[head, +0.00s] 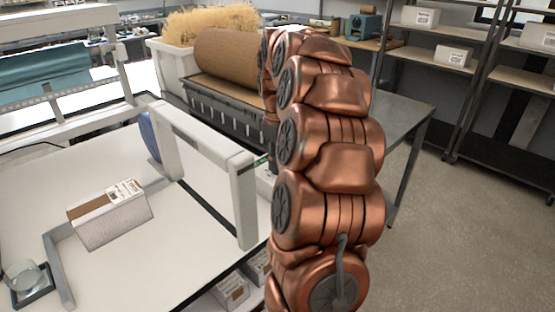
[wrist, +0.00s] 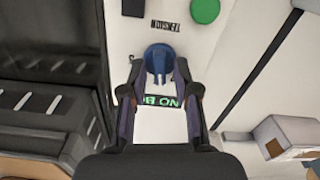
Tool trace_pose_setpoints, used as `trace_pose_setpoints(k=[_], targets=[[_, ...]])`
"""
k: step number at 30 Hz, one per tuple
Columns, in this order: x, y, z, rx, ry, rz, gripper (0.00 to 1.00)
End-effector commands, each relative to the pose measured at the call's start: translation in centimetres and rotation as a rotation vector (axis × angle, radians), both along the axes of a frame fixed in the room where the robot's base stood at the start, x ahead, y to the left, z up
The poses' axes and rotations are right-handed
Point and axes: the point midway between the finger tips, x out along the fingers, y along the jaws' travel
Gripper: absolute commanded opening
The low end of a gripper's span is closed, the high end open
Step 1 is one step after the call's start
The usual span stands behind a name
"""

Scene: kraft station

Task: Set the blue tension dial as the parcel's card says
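The blue dial (wrist: 158,56) sits on a white panel in the wrist view. My gripper (wrist: 160,70) is open, with one dark finger on each side of the dial. Whether the fingers touch it is unclear. A small display (wrist: 160,101) with green lettering ending in "ON" shows between the fingers; its start is covered. The parcel (head: 112,220) is a pale box on the white table in the head view, with a white printed card (head: 125,191) on top, too small to read. The parcel also shows in the wrist view (wrist: 268,137). My copper arm hides the gripper in the head view.
A round green button (wrist: 205,10) and a dark printed label (wrist: 165,24) lie beyond the dial. A white frame (head: 205,145) arches over the table, with a blue disc (head: 149,136) beside it. A dark bin with a brown paper roll (head: 232,55) stands behind.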

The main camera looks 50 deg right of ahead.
Motion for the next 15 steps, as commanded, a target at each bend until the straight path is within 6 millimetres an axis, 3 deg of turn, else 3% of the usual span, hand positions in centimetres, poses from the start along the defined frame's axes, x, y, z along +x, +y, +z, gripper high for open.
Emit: trace_pose_setpoints(k=[7, 15], targets=[[0.01, -0.01, 0.01, 0.0, 0.0, 0.0, 0.01], [0.01, 0.0, 0.0, 0.0, 0.0, 0.0, 0.0]])
